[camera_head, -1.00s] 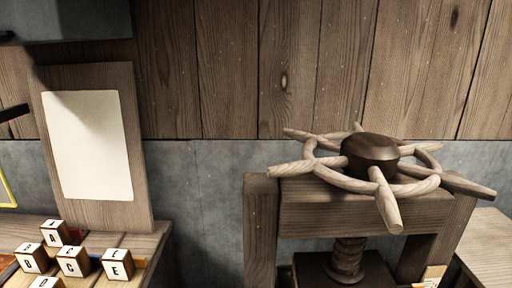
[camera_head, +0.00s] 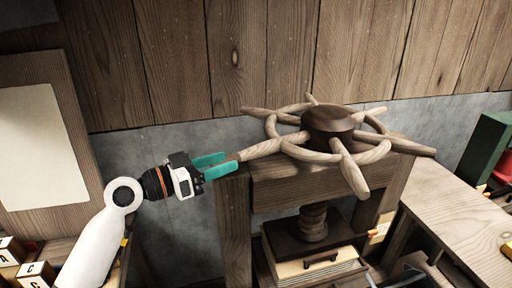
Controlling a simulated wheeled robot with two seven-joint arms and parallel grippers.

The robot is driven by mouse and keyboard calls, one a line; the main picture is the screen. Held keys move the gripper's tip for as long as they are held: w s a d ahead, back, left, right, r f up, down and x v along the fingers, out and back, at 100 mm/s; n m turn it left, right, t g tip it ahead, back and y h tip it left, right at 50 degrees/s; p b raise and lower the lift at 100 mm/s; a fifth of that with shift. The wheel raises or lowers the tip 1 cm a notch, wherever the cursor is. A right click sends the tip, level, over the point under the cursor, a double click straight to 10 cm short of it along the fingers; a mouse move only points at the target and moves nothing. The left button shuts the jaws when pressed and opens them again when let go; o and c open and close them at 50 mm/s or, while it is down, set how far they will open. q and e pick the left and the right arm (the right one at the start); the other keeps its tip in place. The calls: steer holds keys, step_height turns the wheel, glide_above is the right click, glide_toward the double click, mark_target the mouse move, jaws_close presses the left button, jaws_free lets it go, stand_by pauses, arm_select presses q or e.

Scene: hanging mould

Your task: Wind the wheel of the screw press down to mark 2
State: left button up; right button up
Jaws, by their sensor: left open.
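The screw press has a wooden wheel (camera_head: 375,154) with several spoke handles around a dark hub (camera_head: 328,122). Below the crossbeam (camera_head: 290,190) its screw (camera_head: 313,222) runs down to a dark plate (camera_head: 308,240). A small pale tag (camera_head: 380,230) shows by the right post; its marks are too small to read. My left gripper (camera_head: 234,160) is open, its teal fingers at the tip of the wheel's left handle (camera_head: 262,149). I cannot tell whether they touch it. My right gripper is not in view.
Under the plate is a pale stack (camera_head: 315,269). A bench (camera_head: 455,215) stands at the right, with a green box (camera_head: 487,148) and a red thing (camera_head: 503,168). Lettered cubes (camera_head: 35,271) sit at the lower left, near a board with blank paper (camera_head: 38,150).

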mark_target(257, 151)
arm_select(q)
steer(key=p+x, duration=0.3)
steer(key=x, duration=0.6)
steer(key=shift+w+r, duration=0.1)
steer(key=shift+w+d, duration=0.2)
steer(key=shift+d, duration=0.1)
jaws_close()
